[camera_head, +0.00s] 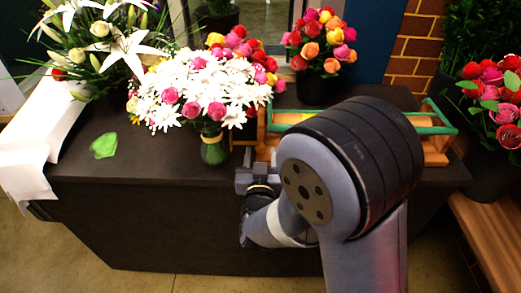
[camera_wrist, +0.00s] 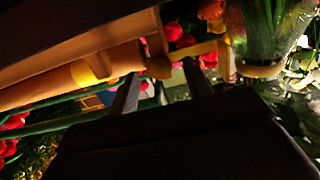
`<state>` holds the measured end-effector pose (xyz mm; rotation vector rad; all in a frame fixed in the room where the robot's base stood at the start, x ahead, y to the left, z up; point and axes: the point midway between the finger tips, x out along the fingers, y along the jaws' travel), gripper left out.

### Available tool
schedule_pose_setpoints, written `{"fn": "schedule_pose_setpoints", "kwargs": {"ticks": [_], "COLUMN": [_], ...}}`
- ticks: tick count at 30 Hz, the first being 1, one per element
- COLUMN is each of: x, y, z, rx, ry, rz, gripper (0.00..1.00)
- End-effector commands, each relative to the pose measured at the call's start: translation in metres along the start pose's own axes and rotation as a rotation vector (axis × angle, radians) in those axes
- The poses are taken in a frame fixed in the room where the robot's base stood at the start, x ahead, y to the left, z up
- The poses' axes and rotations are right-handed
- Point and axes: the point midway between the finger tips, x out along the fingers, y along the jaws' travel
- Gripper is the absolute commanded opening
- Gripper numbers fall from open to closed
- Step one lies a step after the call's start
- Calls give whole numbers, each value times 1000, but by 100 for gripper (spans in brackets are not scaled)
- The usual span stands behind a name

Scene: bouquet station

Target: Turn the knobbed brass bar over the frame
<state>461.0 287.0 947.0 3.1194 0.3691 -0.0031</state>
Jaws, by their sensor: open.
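A wooden frame (camera_head: 437,150) with green side rods stands on the dark counter, partly hidden behind my arm. In the wrist view a thick orange-brown roller (camera_wrist: 40,88) with a yellow band runs along it. A brass-coloured bar (camera_wrist: 195,50) with a rounded knob shows beyond my fingers; most of its length is hidden or dark. My gripper (camera_head: 257,178) is at the counter's front edge, by the frame's left end. In the wrist view my gripper (camera_wrist: 160,88) is open, fingers apart and empty, with the knob just past the gap. I cannot tell whether they touch.
A glass vase (camera_head: 214,150) of white and pink flowers stands close left of my gripper; it also shows in the wrist view (camera_wrist: 262,35). More bouquets (camera_head: 322,45) stand behind. A green leaf-like piece (camera_head: 104,145) and white paper (camera_head: 45,135) lie left. Counter left of the vase is mostly clear.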

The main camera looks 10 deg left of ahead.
Motion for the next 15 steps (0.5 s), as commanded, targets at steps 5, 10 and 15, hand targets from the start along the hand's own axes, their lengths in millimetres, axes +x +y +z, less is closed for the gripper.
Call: {"fn": "schedule_pose_setpoints", "kwargs": {"ticks": [5, 10, 15], "x": [14, 16, 15], "y": [0, 0, 0], "z": [0, 0, 0], "rx": [0, 0, 0], "ry": [0, 0, 0], "rz": [1, 0, 0], "gripper": [48, 48, 43]}}
